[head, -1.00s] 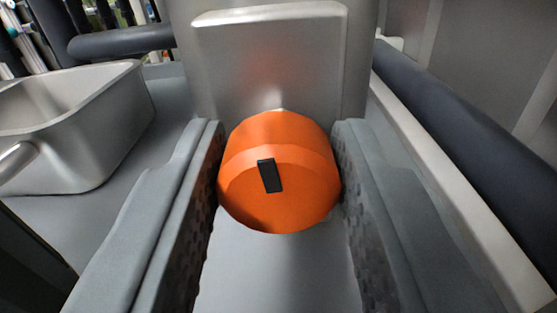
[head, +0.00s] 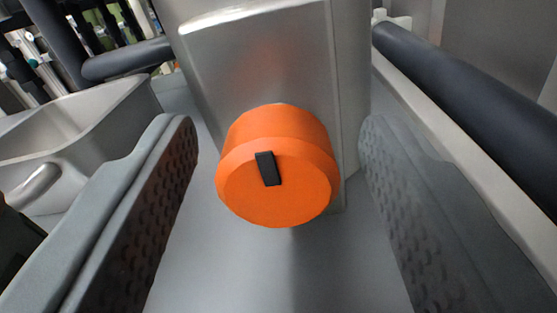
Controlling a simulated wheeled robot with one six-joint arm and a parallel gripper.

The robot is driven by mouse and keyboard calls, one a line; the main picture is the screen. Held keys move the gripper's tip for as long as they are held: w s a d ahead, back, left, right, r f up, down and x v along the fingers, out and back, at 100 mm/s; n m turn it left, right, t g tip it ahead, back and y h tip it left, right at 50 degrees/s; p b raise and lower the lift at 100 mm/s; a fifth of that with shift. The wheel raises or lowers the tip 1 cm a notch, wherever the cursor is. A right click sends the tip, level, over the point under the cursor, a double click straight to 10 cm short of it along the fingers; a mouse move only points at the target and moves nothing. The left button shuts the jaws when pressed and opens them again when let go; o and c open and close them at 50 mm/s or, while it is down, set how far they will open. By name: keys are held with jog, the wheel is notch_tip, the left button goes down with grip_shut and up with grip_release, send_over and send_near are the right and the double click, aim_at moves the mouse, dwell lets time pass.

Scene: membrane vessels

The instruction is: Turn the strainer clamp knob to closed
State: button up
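The orange knob (head: 278,195) sits on the front of a grey metal housing (head: 265,60) in the middle of the head view. A short black mark on its face points up, leaning slightly to the left. My gripper (head: 278,150) is open, with one grey textured finger on each side of the knob. There is a clear gap between each finger and the knob, so neither touches it. Nothing is held.
A metal basin (head: 75,125) with a handle stands at the left. A dark padded rail (head: 470,110) runs along the right, beside a pale ledge. Dark bars and tubes show at the upper left. The grey surface below the knob is clear.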

jog(key=v, duration=1.7)
jog(key=shift+s, duration=0.2)
jog(key=w+a+r+n, duration=0.2)
jog(key=w+a+r, duration=0.1)
jog(key=a+r, duration=1.3)
jog(key=s+a+r+n+y, duration=0.1)
jog(key=s+a+r+y, duration=0.1)
jog(key=s+a+r, duration=0.3)
jog(key=s+a+r+n+y, duration=0.2)
jog(key=s+a+r, duration=0.2)
jog(key=s+a, duration=0.4)
jog(key=a, duration=0.6)
jog(key=shift+r, duration=0.4)
